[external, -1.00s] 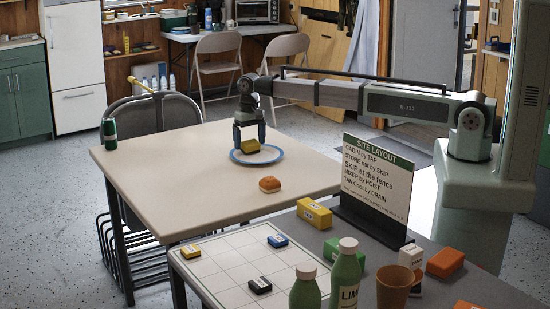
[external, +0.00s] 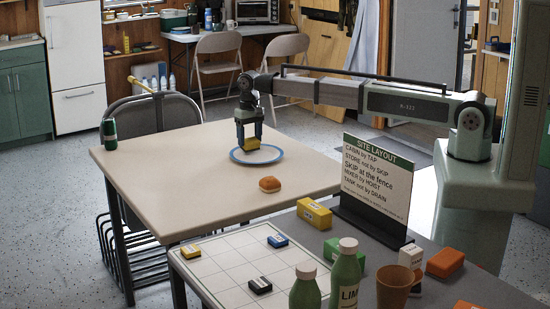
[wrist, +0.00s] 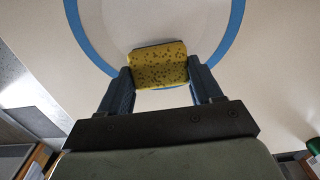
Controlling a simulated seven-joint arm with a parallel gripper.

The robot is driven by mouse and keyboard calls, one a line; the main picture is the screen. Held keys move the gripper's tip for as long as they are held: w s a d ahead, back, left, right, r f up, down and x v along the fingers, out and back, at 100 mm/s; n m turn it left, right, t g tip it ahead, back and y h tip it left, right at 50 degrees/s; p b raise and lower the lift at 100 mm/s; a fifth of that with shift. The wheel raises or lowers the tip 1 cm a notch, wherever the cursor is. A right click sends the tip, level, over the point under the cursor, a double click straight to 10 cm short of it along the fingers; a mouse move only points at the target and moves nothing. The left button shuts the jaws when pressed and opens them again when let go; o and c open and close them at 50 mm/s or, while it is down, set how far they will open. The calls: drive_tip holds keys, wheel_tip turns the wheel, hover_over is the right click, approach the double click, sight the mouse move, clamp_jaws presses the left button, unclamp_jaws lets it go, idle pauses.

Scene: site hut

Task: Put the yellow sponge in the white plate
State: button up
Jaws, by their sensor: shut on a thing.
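The yellow sponge (external: 253,144) is between the fingers of my gripper (external: 249,143), over the white plate with a blue rim (external: 273,157) on the beige table. The wrist view shows the spotted yellow sponge (wrist: 158,65) with a dark edge, held by my gripper (wrist: 158,83) with one finger on each side. Behind it the wrist view shows the plate's blue rim (wrist: 236,22) and pale inside. I cannot tell whether the sponge touches the plate.
An orange bread-like item (external: 270,184) lies on the table in front of the plate. A green can (external: 109,134) stands at the table's left corner. A nearer table holds a sign (external: 375,185), bottles, a cup and several blocks. The table's left part is clear.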

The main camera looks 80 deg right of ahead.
sight(250, 138)
wheel_tip(250, 138, up, 8)
drive_tip(key=shift+r, duration=0.2)
drive_tip(key=shift+d+r, duration=0.2)
drive_tip(key=shift+r, duration=0.05)
drive_tip(key=shift+s+d+f+m+t+y, duration=0.1)
drive_tip(key=shift+f+m+t+y, duration=0.25)
drive_tip(key=shift+f+m, duration=1.85)
drive_tip(key=shift+s+f+m+t+y, duration=0.1)
drive_tip(key=shift+f+m+t+y, duration=0.3)
drive_tip(key=shift+m, duration=3.55)
drive_tip(key=shift+s+d+f+m+t+y, duration=0.1)
drive_tip(key=shift+f+m+t+y, duration=0.15)
drive_tip(key=shift+f+m, duration=2)
drive_tip(key=shift+r+m, duration=0.3)
drive_tip(key=shift+m, duration=0.5)
drive_tip(key=o, duration=1.1)
